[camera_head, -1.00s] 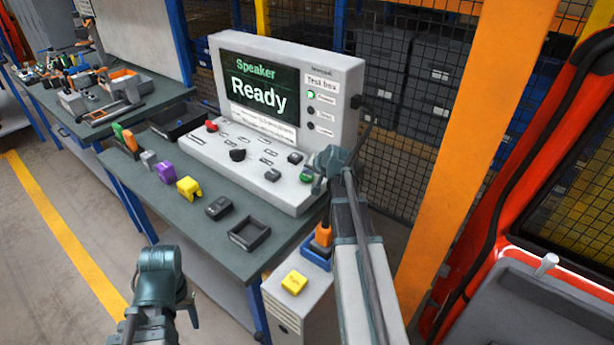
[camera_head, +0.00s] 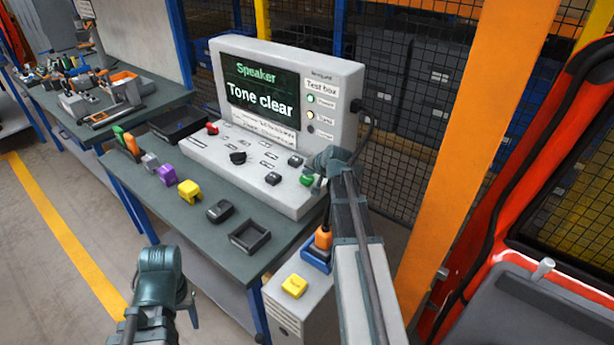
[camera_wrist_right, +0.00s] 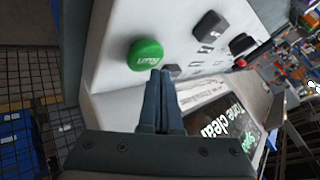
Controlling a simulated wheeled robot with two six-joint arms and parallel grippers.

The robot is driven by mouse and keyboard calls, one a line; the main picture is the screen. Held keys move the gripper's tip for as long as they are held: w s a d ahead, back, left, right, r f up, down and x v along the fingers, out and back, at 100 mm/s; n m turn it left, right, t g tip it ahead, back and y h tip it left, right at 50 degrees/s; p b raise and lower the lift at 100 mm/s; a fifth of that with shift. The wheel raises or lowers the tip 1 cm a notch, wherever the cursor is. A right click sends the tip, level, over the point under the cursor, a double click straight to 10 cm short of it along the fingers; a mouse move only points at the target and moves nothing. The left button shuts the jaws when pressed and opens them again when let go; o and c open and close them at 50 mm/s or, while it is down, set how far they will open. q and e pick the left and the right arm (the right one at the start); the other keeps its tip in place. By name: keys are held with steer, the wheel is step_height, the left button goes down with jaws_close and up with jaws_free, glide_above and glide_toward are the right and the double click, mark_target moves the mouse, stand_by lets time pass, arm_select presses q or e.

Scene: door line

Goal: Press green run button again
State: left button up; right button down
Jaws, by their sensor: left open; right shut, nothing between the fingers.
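The test box (camera_head: 350,80) stands on the dark bench, its screen (camera_head: 258,90) reading "Speaker" and "Tone clear". Two lamps beside the screen are lit, one green and one whitish. The green run button (camera_head: 306,180) is at the right end of the sloped panel, partly behind my right gripper (camera_head: 316,170). In the right wrist view the green button (camera_wrist_right: 145,54) shows whole, just beyond the closed fingertips (camera_wrist_right: 160,76); I cannot tell whether they touch it. My right gripper is shut and empty. My left gripper (camera_head: 182,300) is open and empty, in front of the bench.
Other controls include a red button (camera_head: 212,128), a black knob (camera_head: 238,157) and black keys. An orange post (camera_head: 470,150) stands right.

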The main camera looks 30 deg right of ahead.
steer(key=shift+r, duration=0.1)
step_height(320, 180, up, 5)
steer(key=p, duration=0.5)
stand_by(0.3)
step_height(320, 180, up, 9)
steer(key=p, duration=0.9)
glide_above(308, 180)
steer(key=shift+s+a+f, duration=0.1)
steer(key=shift+s+f, duration=0.05)
steer(key=shift+f, duration=0.05)
steer(key=shift+b, duration=0.3)
